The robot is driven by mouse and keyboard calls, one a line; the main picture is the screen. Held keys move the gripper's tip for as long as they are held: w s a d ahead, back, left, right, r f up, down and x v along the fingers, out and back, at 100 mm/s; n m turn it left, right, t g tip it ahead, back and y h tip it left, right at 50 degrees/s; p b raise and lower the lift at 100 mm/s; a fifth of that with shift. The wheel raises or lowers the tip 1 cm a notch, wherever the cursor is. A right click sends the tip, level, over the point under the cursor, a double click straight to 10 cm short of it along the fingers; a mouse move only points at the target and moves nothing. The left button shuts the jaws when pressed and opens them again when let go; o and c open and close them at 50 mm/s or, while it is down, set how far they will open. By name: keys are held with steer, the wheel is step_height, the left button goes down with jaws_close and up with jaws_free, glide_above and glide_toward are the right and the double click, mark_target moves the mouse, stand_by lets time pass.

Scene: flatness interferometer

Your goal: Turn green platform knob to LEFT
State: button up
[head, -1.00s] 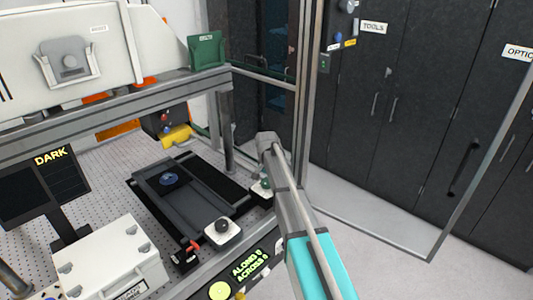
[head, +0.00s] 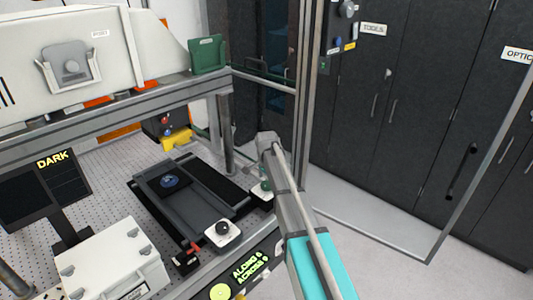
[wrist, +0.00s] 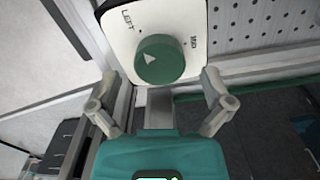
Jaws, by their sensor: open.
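The green platform knob (wrist: 160,60) sits on a white plate (wrist: 180,18) in the wrist view. The plate carries the labels LEFT and MID. In the head view the knob (head: 262,187) is small and partly hidden by my arm, at the right end of the stage.
A second white plate with a black knob (head: 223,229) stands to the left. A dark stage (head: 180,195) carries a blue disc (head: 170,182). A grey frame post (head: 226,130) rises behind my arm. A white case (head: 108,262) is at the front left.

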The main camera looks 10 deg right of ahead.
mark_target(267, 183)
step_height(267, 183, up, 12)
steer(key=p, duration=1.1)
steer(key=shift+r+p, duration=0.25)
steer(key=shift+p, duration=0.15)
steer(key=s+f+n+b, duration=0.4)
steer(key=s, duration=0.5)
steer(key=s+d+f+n+b, duration=0.1)
steer(key=s+f+n+b, duration=0.3)
steer(key=s, duration=0.6)
steer(key=s+f+n+b, duration=0.4)
steer(key=s+f+b, duration=0.1)
steer(key=s, duration=0.5)
steer(key=shift+s+d+f+n+b, duration=0.25)
steer(key=shift+d+f+n+b, duration=0.05)
steer(key=shift+f+n+b, duration=0.1)
